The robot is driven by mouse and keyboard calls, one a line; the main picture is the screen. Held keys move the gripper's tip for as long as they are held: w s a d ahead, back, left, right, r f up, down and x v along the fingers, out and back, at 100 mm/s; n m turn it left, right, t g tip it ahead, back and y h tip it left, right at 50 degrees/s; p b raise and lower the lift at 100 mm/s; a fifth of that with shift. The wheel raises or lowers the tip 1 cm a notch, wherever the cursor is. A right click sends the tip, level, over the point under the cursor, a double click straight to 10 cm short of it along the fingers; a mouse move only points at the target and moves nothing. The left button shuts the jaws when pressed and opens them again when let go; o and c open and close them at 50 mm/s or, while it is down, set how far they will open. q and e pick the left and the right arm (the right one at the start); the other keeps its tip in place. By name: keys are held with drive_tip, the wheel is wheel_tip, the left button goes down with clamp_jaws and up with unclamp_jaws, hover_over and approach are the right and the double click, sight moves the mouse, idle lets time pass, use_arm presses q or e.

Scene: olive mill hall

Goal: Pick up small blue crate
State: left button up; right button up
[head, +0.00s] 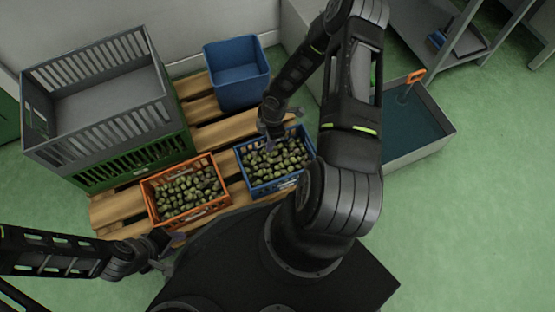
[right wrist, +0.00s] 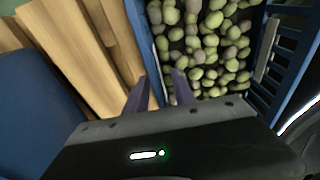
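The small blue crate (head: 270,187), full of green and dark olives, sits on a wooden pallet. My right gripper (head: 281,139) is over its far-left rim. In the right wrist view its two fingers (right wrist: 160,90) are apart, one toward the pallet side and one toward the olives, with the crate's blue wall (right wrist: 143,35) running between them. I cannot tell whether they touch it. My left gripper (head: 170,250) is open and empty, just in front of the orange crate. My right arm hides part of the blue crate's right side.
The orange crate (head: 190,213) of olives stands left of the blue crate. A taller blue bin (head: 238,85) stands behind. A big grey crate (head: 95,130) on a green one (head: 140,160) fills the pallet's left. A grey basin (head: 425,145) is at right; the green floor beyond is clear.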

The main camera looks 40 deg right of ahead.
drive_tip(key=shift+c, duration=0.3)
clamp_jaws()
idle(0.4)
idle(1.1)
